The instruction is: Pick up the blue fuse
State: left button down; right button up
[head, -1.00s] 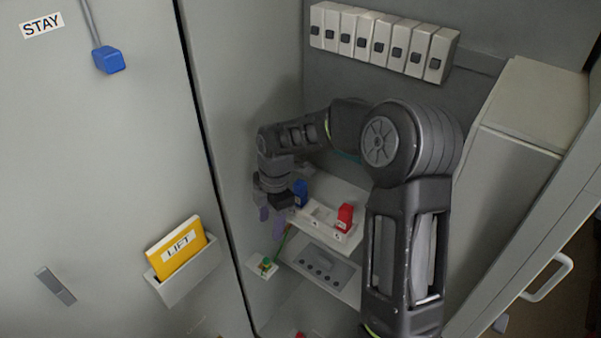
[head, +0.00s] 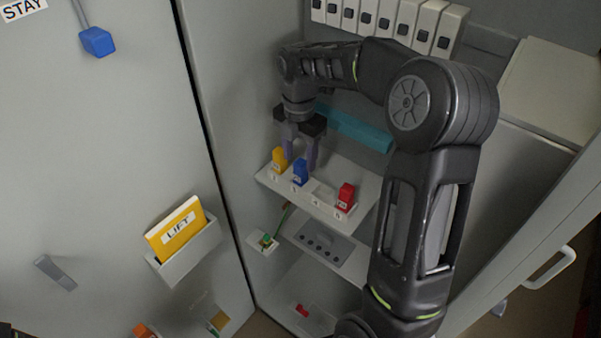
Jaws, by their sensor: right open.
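The blue fuse (head: 301,173) stands upright in a white socket rail (head: 328,209) on the cabinet's back wall, between a yellow fuse (head: 279,160) on its left and a red fuse (head: 346,196) on its right. An empty slot shows between the blue and red fuses. My right gripper (head: 301,162) points down, open, with its two fingers just above and behind the blue fuse. One finger is near the yellow fuse and the other near the blue fuse's right side. I cannot tell whether they touch anything. My left gripper is not in view.
A teal bar (head: 354,129) runs behind my right gripper. A row of white breakers (head: 396,22) is above. A grey panel (head: 321,241) and a small green-topped part (head: 266,241) are below the rail. The cabinet door at left holds a yellow LIFT booklet (head: 177,231).

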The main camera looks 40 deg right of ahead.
aim_at(301, 170)
jog(key=shift+f, duration=0.3)
notch_tip(301, 170, down, 4)
jog(key=shift+s+r+p, duration=0.15)
jog(key=shift+r+p, duration=0.1)
jog(key=shift+p, duration=0.7)
jog(key=shift+f, duration=0.55)
jog(key=shift+c, duration=0.3)
grip_shut()
